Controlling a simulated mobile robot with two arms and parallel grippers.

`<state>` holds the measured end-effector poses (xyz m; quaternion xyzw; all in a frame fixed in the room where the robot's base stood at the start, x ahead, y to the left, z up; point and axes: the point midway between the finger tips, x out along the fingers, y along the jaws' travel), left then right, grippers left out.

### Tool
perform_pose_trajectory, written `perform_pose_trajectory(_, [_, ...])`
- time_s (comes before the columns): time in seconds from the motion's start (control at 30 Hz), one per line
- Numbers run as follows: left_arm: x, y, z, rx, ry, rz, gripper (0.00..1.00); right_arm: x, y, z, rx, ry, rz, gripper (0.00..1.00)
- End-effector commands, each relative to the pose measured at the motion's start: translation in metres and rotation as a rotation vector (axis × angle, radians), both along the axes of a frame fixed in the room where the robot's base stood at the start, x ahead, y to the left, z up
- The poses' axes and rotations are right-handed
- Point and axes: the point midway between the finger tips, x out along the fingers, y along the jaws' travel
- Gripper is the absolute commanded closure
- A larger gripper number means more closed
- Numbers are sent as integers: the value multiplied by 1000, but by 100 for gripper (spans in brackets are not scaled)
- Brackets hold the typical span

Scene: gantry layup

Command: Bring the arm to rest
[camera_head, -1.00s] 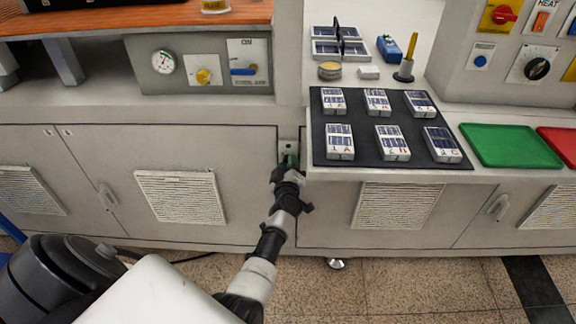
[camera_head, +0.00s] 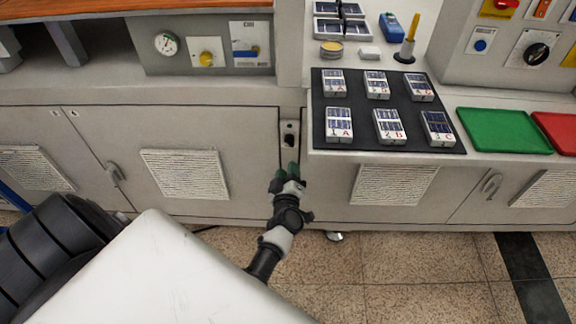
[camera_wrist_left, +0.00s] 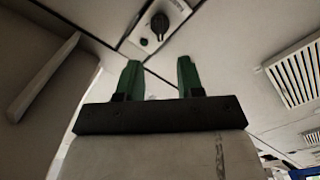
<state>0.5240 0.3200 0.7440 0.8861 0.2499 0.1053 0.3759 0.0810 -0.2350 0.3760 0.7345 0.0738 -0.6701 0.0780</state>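My left gripper (camera_head: 287,170) is in front of the grey cabinet, below a small wall plate with a dark knob or socket (camera_head: 290,134). In the left wrist view the gripper (camera_wrist_left: 159,76) shows two green fingers standing apart with nothing between them. The plate with its black knob (camera_wrist_left: 158,22) shows beyond the fingertips, apart from them. My right gripper is not in view.
A black mat (camera_head: 318,140) with several labelled blocks lies on the counter to the right. Beside it are a green tray (camera_head: 505,131) and a red tray (camera_head: 560,130). Cabinet doors with vents (camera_head: 185,175) stand in front; the tiled floor (camera_head: 400,270) looks clear.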

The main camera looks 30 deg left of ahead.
Motion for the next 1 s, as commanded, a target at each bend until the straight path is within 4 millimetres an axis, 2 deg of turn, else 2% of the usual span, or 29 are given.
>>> perform_pose_trajectory(0.4, [0, 0, -1, 1, 2, -1, 63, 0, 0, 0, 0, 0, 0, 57])
perform_pose_trajectory(0.47, [-1, -3, -6, 7, 18, -15, 63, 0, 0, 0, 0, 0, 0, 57])
perform_pose_trajectory(0.53, [-4, -12, -21, 25, 67, -60, 63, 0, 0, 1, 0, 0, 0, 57])
perform_pose_trajectory(0.57, [-6, -18, -32, 38, 101, -89, 63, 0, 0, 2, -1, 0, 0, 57])
perform_pose_trajectory(0.67, [-24, -44, -81, 91, 258, -226, 63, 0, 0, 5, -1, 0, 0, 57])
perform_pose_trajectory(0.77, [-60, -73, -141, 153, 455, -392, 63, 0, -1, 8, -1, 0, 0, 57])
perform_pose_trajectory(0.8, [-78, -83, -164, 176, 535, -458, 63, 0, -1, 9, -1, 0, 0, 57])
perform_pose_trajectory(0.87, [-108, -95, -197, 209, 653, -550, 63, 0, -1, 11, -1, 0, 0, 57])
perform_pose_trajectory(0.9, [-131, -101, -218, 228, 731, -610, 63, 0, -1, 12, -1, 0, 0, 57])
perform_pose_trajectory(0.97, [-167, -108, -246, 258, 846, -695, 63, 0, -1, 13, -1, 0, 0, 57])
perform_pose_trajectory(1.0, [-193, -111, -263, 278, 923, -751, 63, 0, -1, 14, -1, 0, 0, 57])
